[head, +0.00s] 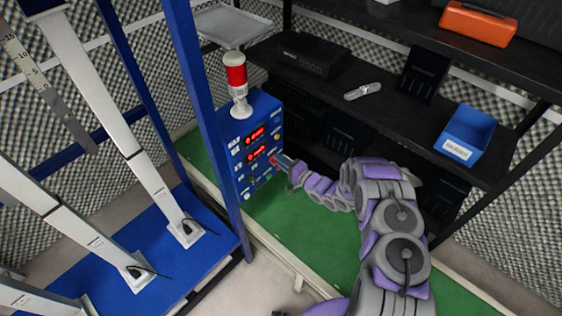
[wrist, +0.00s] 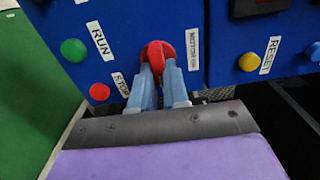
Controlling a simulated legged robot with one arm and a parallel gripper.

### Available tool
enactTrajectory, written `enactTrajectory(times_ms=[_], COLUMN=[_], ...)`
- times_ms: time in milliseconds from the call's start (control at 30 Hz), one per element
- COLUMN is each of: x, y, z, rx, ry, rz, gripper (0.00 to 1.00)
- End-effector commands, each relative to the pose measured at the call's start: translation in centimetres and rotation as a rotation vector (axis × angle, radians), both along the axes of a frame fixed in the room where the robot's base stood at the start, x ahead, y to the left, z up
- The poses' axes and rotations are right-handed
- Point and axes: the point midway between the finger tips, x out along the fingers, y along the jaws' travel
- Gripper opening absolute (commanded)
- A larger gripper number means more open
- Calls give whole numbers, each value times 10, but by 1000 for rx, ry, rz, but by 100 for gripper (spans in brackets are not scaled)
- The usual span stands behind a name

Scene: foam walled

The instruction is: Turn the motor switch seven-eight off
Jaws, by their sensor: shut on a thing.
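The motor switch (wrist: 158,56) is a red rotary knob on the blue control panel (wrist: 130,15), beside a white label that reads MOTOR. My gripper (wrist: 157,70) has its two light-blue fingers on either side of the knob's red handle, shut on it. The handle stands roughly upright in the wrist view, with a slight tilt. In the head view my gripper (head: 280,161) reaches the front of the blue control box (head: 232,125), and the fingers hide most of the knob there. I cannot read the position marks around the knob.
A green RUN button (wrist: 74,50), a red STOP button (wrist: 99,92) and a yellow RESET button (wrist: 249,61) sit near the knob. A red lamp (head: 236,70) stands on the box. A blue post (head: 200,100) is left of it, and black shelves (head: 400,110) are to the right.

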Motion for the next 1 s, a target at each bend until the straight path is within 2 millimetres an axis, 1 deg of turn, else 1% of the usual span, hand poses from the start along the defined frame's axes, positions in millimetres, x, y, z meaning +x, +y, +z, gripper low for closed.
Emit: enactTrajectory(times_ms=[33,300,333,500,600,867,1000], x=[1,1,1,0,-1,-2,-10], y=[-3,-3,-3,-2,-1,-3,-14], z=[-1,-2,-2,-1,0,0,0], rx=[-1,-1,-1,-2,-2,-1,-1], ry=[4,5,5,3,1,1,2], rz=[-8,-8,-8,-6,-4,-3,-4], gripper=[0,0,17,33,40,40,40])
